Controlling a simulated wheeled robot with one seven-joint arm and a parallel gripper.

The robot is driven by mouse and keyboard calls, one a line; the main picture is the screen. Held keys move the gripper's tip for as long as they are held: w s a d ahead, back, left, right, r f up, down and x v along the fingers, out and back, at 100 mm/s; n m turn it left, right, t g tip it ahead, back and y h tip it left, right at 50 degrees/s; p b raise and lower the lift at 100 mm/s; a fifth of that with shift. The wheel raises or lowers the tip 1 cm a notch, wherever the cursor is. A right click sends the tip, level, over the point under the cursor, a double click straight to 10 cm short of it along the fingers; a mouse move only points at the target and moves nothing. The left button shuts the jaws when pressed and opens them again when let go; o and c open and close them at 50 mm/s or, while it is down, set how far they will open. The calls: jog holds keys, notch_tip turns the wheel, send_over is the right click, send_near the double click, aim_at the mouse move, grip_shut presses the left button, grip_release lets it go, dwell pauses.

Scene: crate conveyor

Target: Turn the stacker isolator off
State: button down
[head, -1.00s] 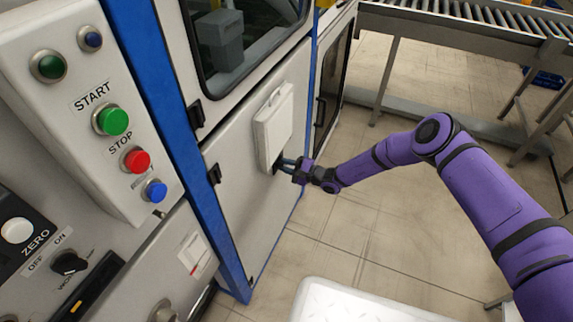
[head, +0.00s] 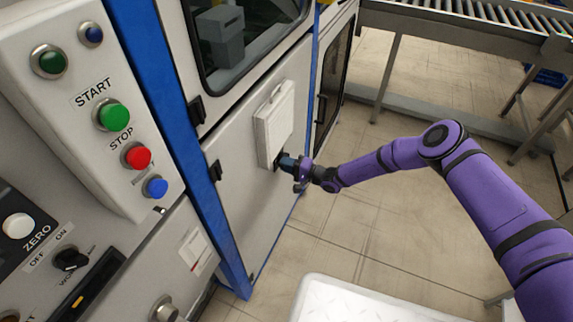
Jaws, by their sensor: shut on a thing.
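A white isolator box (head: 274,125) is mounted on the pale machine panel, left of my arm. A small dark handle (head: 278,158) shows at its lower edge, mostly hidden by my fingers. My gripper (head: 284,162) is shut on this handle, with the purple wrist just to the right. The exact angle of the handle cannot be made out.
A control box (head: 60,150) with a green START button (head: 112,116), red STOP button (head: 137,156) and blue button stands at the left. A roller conveyor (head: 470,30) runs behind. Tiled floor (head: 390,240) is clear below my arm.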

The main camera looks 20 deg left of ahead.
dwell(0.4)
jog(key=c, duration=1)
grip_release()
jog(key=d, duration=1)
jog(key=shift+s+d, duration=0.4)
